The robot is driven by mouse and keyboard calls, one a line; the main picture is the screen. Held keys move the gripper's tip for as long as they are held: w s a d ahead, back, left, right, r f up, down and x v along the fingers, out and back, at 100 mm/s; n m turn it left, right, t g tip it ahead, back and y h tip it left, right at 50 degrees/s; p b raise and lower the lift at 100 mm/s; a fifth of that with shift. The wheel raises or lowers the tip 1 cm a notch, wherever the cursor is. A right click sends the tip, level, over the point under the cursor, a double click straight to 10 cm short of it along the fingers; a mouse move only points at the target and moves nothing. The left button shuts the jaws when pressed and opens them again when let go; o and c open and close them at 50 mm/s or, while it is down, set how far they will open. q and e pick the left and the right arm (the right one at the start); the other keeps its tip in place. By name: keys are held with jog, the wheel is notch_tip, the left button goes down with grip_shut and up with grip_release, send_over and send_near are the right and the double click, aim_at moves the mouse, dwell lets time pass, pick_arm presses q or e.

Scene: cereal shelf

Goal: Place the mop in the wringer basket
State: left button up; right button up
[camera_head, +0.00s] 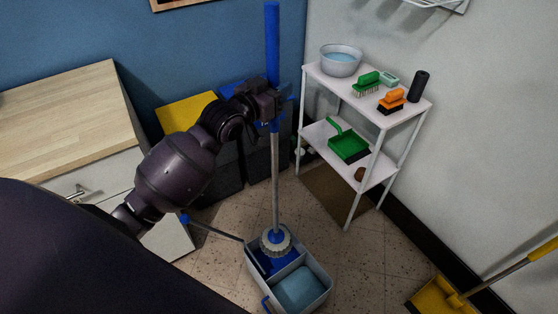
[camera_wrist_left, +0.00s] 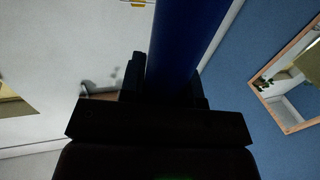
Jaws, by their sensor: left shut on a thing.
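The mop (camera_head: 275,180) stands upright, with a blue upper handle, a grey lower pole and a pale round head (camera_head: 276,240). My left gripper (camera_head: 272,103) is shut on the blue handle, which also shows between its fingers in the left wrist view (camera_wrist_left: 183,45). The mop head is at the blue wringer basket (camera_head: 272,262), in the back part of the grey bucket (camera_head: 318,302). From this angle I cannot tell whether the head sits inside the basket or just above it. The front part of the bucket holds blue water. My right gripper is not in view.
A white shelf (camera_head: 345,78) with a bowl, brushes and a green dustpan stands right of the mop. A wooden-topped cabinet (camera_head: 60,120) is at the left. Dark bins (camera_head: 225,165) stand behind my arm. A yellow dustpan (camera_head: 436,298) lies at the lower right.

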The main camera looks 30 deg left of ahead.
pick_arm(q)
jog(key=b, duration=0.2)
send_over(272, 146)
jog(key=w, duration=0.3)
jog(key=f, duration=1.1)
jog(key=shift+s+d+f, duration=0.1)
jog(key=shift+d+f, duration=0.15)
jog(key=shift+d, duration=0.1)
jog(key=shift+f, duration=0.55)
notch_tip(272, 146, down, 4)
jog(key=shift+r+b, duration=0.1)
jog(key=shift+b, duration=0.25)
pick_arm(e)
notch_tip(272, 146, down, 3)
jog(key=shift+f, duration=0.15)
pick_arm(q)
jog(key=shift+f, duration=0.2)
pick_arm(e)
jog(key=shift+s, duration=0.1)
pick_arm(q)
jog(key=o, duration=1)
